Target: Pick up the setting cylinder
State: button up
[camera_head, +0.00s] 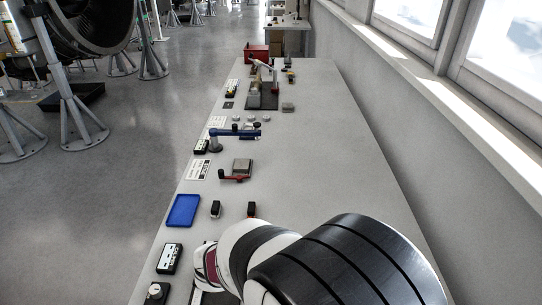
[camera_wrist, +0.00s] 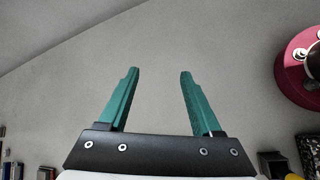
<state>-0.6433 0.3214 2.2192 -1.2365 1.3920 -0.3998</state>
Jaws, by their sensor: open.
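My gripper (camera_wrist: 158,72) shows in the wrist view with its two green fingers apart and nothing between them. Bare grey surface lies behind the fingers. In the head view my arm hides the gripper and part of the near bench. I cannot tell for sure which thing is the setting cylinder. A dark red round part (camera_wrist: 291,72) with bright metal pieces is cut off at the right edge of the wrist view, apart from the fingers. In the head view, a dark block with a pale round top (camera_head: 155,290) sits at the bench's near left.
The long grey bench (camera_head: 310,150) runs away from me beside a windowed wall. On it are a blue tray (camera_head: 183,211), two small dark blocks, a red-handled part (camera_head: 232,177), a blue-armed tool (camera_head: 235,133) and a red box (camera_head: 257,53). Its right side is mostly clear.

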jog(key=w+a+f+n+t+y, duration=0.1)
jog(key=w+a+f+n+t, duration=0.1)
jog(key=a+n, duration=0.3)
jog(key=w+a+f+n+t+y, duration=0.1)
jog(key=w+a+f+n+t, duration=0.1)
jog(key=a+f+n+t, duration=0.2)
jog(key=w+a+f+n+t+y, duration=0.1)
jog(key=w+a+f+n+t, duration=0.2)
jog(key=a+n, duration=0.4)
jog(key=shift+a+f, duration=0.2)
jog(key=shift+a, duration=0.5)
jog(key=shift+a+f, duration=0.2)
jog(key=shift+a, duration=0.45)
jog(key=shift+n+t, duration=0.3)
jog(key=x, duration=1.5)
jog(key=shift+w+d+f, duration=0.1)
jog(key=shift+w+f, duration=0.1)
grip_shut()
